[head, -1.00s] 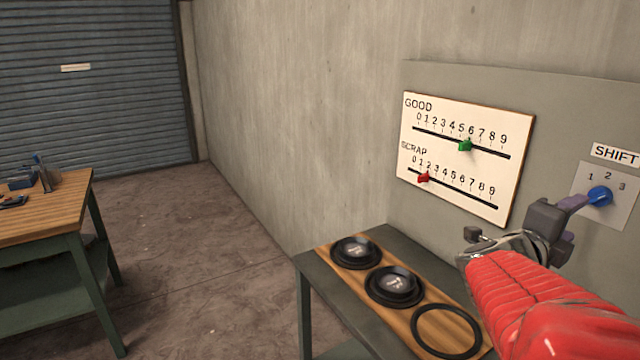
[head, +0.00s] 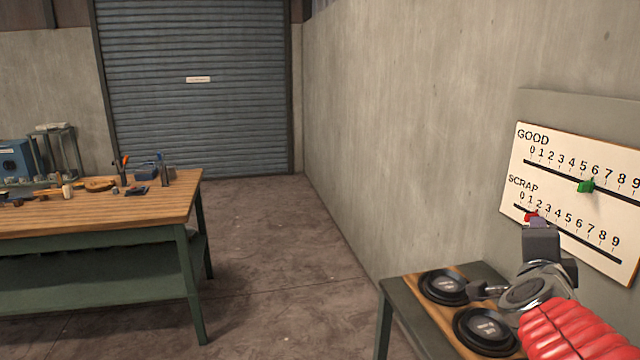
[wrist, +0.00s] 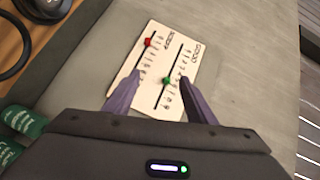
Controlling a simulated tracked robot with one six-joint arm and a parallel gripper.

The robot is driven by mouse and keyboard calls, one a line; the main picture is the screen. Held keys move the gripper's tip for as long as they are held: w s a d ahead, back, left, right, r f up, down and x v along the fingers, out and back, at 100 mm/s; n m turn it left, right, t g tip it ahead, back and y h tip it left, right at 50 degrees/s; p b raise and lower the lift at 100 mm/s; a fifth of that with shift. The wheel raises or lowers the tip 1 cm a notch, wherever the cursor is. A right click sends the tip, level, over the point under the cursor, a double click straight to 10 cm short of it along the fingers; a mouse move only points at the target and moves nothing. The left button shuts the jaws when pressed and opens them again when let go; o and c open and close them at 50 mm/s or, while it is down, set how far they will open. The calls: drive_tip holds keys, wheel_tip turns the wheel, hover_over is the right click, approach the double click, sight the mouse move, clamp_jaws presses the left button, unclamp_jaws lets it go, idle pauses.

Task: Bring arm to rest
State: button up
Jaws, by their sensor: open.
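My gripper (wrist: 160,100) is open in the wrist view, its two purple fingers apart with nothing between them. In the head view my gripper (head: 540,222) is at the lower right, in front of the counter board (head: 560,232) and above the small table. My red arm runs down to the bottom right corner. The board also shows between and beyond the fingers in the wrist view (wrist: 178,42). Its green slider (head: 586,186) stands near 6 on the GOOD row. Its red slider (head: 530,216) stands near 1 or 2 on the SCRAP row, partly hidden by the gripper.
Two black round dishes, one farther (head: 444,285) and one nearer (head: 487,328), sit on the small green table (head: 397,291). A wooden-topped workbench (head: 110,214) with tools stands at left. A roller door (head: 195,110) is behind. The floor (head: 275,260) between is clear.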

drive_tip(key=a+f+n+y, duration=0.3)
drive_tip(key=a+n, duration=0.2)
drive_tip(key=a, duration=0.2)
drive_tip(key=s+a+f+n+g+y, duration=0.1)
drive_tip(key=a+f+n+y, duration=0.25)
drive_tip(key=a, duration=0.35)
drive_tip(key=a+f+n+y, duration=0.2)
drive_tip(key=a+n+y, duration=0.1)
drive_tip(key=a+n, duration=0.35)
drive_tip(key=s+a+f+n+g, duration=0.3)
drive_tip(key=s+f+n, duration=0.1)
drive_tip(key=s, duration=0.2)
drive_tip(key=s+a+f+n+g+y, duration=0.1)
drive_tip(key=s+a+f+n+g, duration=0.2)
drive_tip(key=s, duration=0.4)
wheel_tip(320, 180, down, 2)
drive_tip(key=shift+s+a+f+n, duration=0.1)
drive_tip(key=shift+s+a+n, duration=0.15)
drive_tip(key=shift+a+n, duration=0.2)
